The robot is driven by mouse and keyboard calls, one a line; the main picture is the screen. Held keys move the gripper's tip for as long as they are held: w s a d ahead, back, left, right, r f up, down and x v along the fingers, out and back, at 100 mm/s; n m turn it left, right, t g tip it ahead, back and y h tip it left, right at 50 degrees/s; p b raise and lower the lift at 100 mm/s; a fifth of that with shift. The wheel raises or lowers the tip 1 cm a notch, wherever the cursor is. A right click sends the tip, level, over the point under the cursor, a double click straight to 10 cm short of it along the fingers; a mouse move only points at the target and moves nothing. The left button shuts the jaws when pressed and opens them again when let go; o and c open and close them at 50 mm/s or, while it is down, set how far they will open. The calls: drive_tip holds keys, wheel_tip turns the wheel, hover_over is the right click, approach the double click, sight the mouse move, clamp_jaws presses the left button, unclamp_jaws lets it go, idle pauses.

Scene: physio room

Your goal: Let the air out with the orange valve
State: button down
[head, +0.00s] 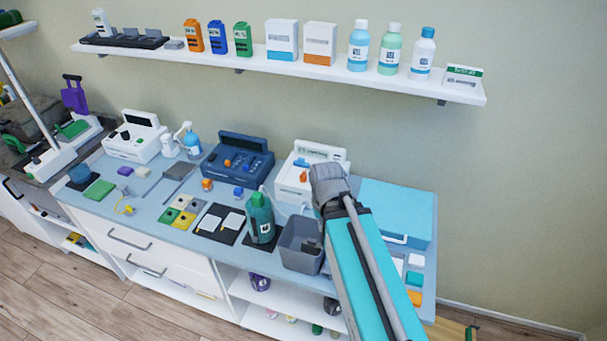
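A white device (289,187) with a raised panel stands on the counter, right of the dark blue device.
A dark blue device (237,163) with orange knobs stands left. A green bottle (261,217) and a grey bin (289,257) stand in front. A turquoise case (397,207) lies to the right. The shelf (455,94) above holds bottles and boxes.

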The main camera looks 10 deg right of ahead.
drive_tip(key=c, duration=1)
unclamp_jaws()
drive_tip(key=shift+w+r, duration=0.1)
drive_tip(key=shift+w, duration=0.1)
drive_tip(key=o, duration=0.9)
drive_tip(key=w+n+p, duration=0.1)
drive_tip(key=w, duration=0.1)
drive_tip(key=w+r+n, duration=0.1)
drive_tip(key=w, duration=0.1)
drive_tip(key=w+r+p, duration=0.1)
drive_tip(key=w, duration=0.2)
drive_tip(key=shift+r+n+p, duration=0.2)
drive_tip(key=shift+n+p, duration=0.15)
drive_tip(key=shift+n, duration=0.05)
wheel_tip(320, 180, up, 6)
drive_tip(key=n+p, duration=0.6)
drive_tip(key=n, duration=0.3)
hover_over(304, 172)
drive_tip(key=shift+a, duration=0.1)
drive_tip(key=shift+f, duration=0.2)
wheel_tip(304, 172, down, 12)
drive_tip(key=b, duration=1.2)
drive_tip(key=shift+r, duration=0.15)
